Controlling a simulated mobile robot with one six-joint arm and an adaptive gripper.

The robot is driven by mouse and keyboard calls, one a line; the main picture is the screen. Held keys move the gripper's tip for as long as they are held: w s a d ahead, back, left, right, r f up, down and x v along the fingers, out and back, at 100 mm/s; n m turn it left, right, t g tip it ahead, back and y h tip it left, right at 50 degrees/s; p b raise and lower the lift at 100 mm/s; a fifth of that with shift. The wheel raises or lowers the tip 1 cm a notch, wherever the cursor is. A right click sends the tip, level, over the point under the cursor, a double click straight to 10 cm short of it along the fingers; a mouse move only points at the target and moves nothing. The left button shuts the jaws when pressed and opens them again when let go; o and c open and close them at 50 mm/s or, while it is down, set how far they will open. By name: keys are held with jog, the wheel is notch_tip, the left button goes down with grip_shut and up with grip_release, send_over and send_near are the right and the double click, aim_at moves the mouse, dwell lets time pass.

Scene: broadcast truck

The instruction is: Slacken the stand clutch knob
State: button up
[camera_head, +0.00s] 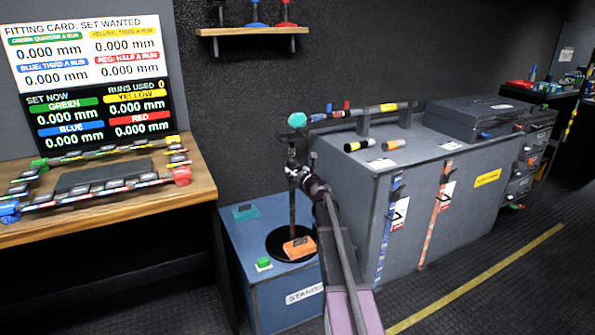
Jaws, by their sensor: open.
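A dark upright stand (292,215) with a round black base rises from the blue box marked STANDS (262,285). A teal rounded knob (297,119) shows above the stand, beside the end of a horizontal bar. I cannot tell for sure whether this is the clutch knob. My arm reaches up from the bottom of the picture, and my gripper (296,171) is at the upper part of the stand, below the teal knob. It is open. The fingertips are small and dark against the stand, so contact cannot be told.
An orange block (299,247) and a green button (264,264) are on the blue box. A grey cabinet (450,190) stands close to the right, with a rail and cylinders on top. A wooden desk (120,213) with coloured pieces is at left. Floor is clear at lower right.

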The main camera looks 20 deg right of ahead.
jog(key=c, duration=1.1)
jog(key=shift+d, duration=0.25)
jog(key=shift+c, duration=0.2)
jog(key=shift+a, duration=0.2)
